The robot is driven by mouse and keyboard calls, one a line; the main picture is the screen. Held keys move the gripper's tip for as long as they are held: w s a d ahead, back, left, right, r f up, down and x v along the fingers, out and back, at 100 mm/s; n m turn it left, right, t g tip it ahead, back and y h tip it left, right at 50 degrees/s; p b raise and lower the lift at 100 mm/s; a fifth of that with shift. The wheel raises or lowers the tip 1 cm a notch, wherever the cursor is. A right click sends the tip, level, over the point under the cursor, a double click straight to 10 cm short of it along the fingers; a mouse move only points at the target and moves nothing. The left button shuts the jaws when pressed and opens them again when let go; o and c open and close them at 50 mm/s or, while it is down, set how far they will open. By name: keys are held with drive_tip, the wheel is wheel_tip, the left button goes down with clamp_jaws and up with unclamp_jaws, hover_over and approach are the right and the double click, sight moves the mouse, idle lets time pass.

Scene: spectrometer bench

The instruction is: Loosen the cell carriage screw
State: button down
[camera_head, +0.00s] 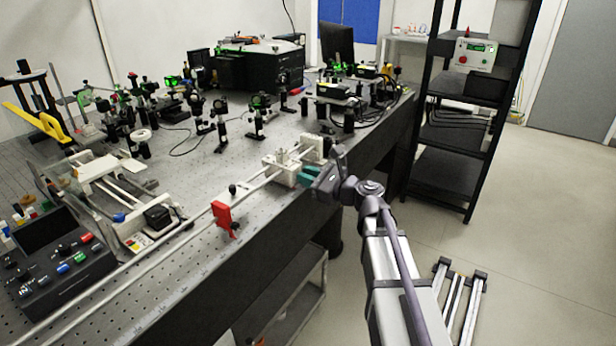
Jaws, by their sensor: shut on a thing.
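My gripper (306,176), with teal fingers, reaches in from the right at the carriage's near right side. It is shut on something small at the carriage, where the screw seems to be. The screw itself is hidden by the fingers, and I cannot tell how far it is turned.
A red piece (222,215) sits on the rail (150,268) left of the carriage. A control box (50,262) with coloured knobs stands at the near left. Several optical mounts fill the bench behind. A black shelf rack (452,135) stands to the right; floor between is mostly clear.

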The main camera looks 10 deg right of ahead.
drive_tip(key=shift+n, duration=10.9)
drive_tip(key=c, duration=1.1)
unclamp_jaws()
drive_tip(key=shift+s, duration=0.1)
